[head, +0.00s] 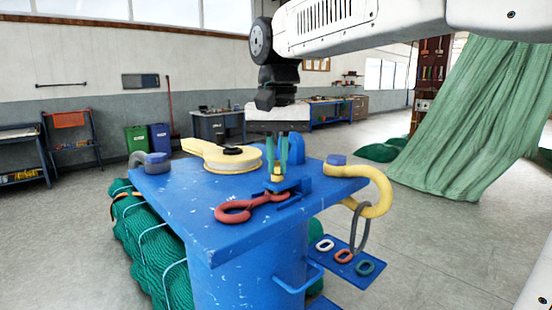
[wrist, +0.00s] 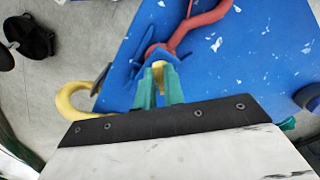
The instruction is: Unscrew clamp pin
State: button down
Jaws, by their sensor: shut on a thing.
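The clamp pin, a small yellow piece (head: 276,178), stands at the blue clamp on the table top, beside the red shackle (head: 236,210). My gripper (head: 283,160), with green fingers pointing down, is over the clamp and shut on the yellow pin. In the wrist view the pin (wrist: 158,68) shows between the green fingertips (wrist: 158,85). The red shackle (wrist: 200,20) lies just past it, its end beside the pin. The pin's lower part and threads are hidden by the clamp and fingers.
The scratched blue table (head: 180,200) also holds a yellow block with a pulley (head: 222,155). A yellow hook (head: 378,195) with a grey ring hangs off its right edge. A lower blue shelf (head: 350,268) carries several links. A green net bundle (head: 155,250) lies at left.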

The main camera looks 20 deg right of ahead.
jog(key=n, duration=0.4)
jog(key=shift+s+d+f+n, duration=0.1)
jog(key=shift+d+n, duration=0.05)
jog(key=shift+n, duration=0.15)
jog(key=n, duration=0.3)
jog(key=shift+d+n, duration=0.1)
jog(key=shift+n, duration=0.3)
jog(key=n, duration=0.4)
jog(key=shift+d, duration=0.1)
jog(key=n, duration=0.8)
jog(key=shift+w+d+n, duration=0.1)
jog(key=shift+w+n, duration=0.15)
jog(key=shift+n, duration=0.05)
jog(key=n, duration=0.3)
jog(key=shift+w+n, duration=0.1)
jog(key=shift+n, duration=0.2)
jog(key=n, duration=0.4)
jog(key=shift+w, duration=0.15)
jog(key=shift+n, duration=1.9)
